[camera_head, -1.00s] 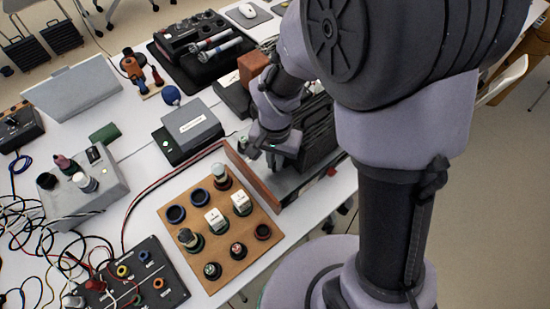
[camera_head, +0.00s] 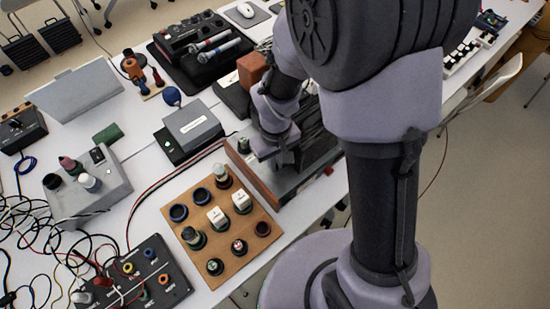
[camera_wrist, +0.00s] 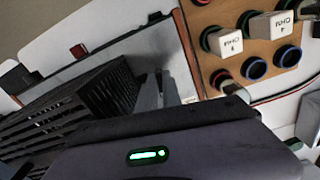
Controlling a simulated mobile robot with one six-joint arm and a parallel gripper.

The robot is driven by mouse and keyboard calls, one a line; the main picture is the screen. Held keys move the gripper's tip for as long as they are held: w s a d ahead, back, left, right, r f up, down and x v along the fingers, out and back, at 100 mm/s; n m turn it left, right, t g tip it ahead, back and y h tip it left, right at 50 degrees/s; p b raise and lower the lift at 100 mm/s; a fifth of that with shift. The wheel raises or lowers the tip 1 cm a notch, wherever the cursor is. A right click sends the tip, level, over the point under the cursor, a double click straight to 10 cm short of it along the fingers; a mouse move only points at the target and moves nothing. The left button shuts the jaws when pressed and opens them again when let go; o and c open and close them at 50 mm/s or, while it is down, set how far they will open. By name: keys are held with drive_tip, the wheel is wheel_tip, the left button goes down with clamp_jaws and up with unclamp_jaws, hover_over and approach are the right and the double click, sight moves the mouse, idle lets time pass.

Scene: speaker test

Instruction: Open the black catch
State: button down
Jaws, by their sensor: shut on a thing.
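My gripper (camera_head: 281,160) reaches down at the wood-sided device in the middle of the table. In the wrist view its fingers (camera_wrist: 160,88) point down between the black slatted box and the wooden side panel. They are shut on a small dark part, which seems to be the black catch; the fingers mostly hide it. The device has a black slatted body (camera_wrist: 72,108), a grey top surface and a reddish-brown wooden side panel (camera_head: 252,181). In the head view my arm covers much of the device.
A wooden board (camera_head: 192,239) with knobs and white cubes lies just left of the device. A grey box (camera_head: 192,127) stands behind it. Cables, a grey control box (camera_head: 88,185) and a black socket panel (camera_head: 140,275) crowd the left.

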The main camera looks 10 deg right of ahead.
drive_tip(key=shift+n, duration=0.7)
drive_tip(key=c, duration=1.5)
unclamp_jaws()
wheel_tip(320, 180, up, 18)
drive_tip(key=p, duration=0.7)
drive_tip(key=shift+f, duration=0.25)
drive_tip(key=shift+d, duration=0.1)
